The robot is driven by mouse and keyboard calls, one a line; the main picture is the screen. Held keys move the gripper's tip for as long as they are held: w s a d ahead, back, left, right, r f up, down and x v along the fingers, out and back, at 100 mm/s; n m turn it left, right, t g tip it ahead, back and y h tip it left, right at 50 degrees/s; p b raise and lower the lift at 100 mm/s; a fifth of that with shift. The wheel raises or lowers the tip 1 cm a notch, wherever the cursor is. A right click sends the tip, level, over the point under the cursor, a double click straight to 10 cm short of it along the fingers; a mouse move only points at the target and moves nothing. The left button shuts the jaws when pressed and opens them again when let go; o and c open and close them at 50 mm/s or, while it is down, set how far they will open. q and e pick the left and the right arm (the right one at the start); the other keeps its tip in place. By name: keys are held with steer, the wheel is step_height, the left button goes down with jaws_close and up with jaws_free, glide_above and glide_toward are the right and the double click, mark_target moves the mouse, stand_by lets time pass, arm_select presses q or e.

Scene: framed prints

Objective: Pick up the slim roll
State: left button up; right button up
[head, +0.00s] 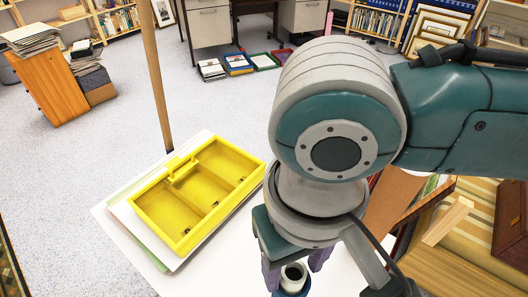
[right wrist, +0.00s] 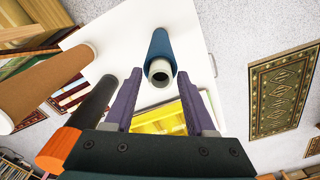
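A slim blue roll (right wrist: 161,48) with a pale hollow core stands on the white table. In the head view its open end (head: 294,272) shows low in the picture, just under my right gripper (head: 294,264). In the right wrist view the purple fingers of the right gripper (right wrist: 162,92) are spread apart. The roll's near end lies just beyond and between the fingertips, with no visible contact. The roll's lower part is cut off in the head view. My left gripper is in neither view.
A yellow divided tray (head: 226,162) lies on flat sheets on the white table (head: 232,262). In the right wrist view a brown roll (right wrist: 45,88) and a dark cylinder with an orange end (right wrist: 94,104) stand left of the fingers. A wooden post (head: 155,75) rises behind the tray.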

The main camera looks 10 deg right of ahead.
jaws_close()
steer(key=shift+r, duration=0.1)
stand_by(0.7)
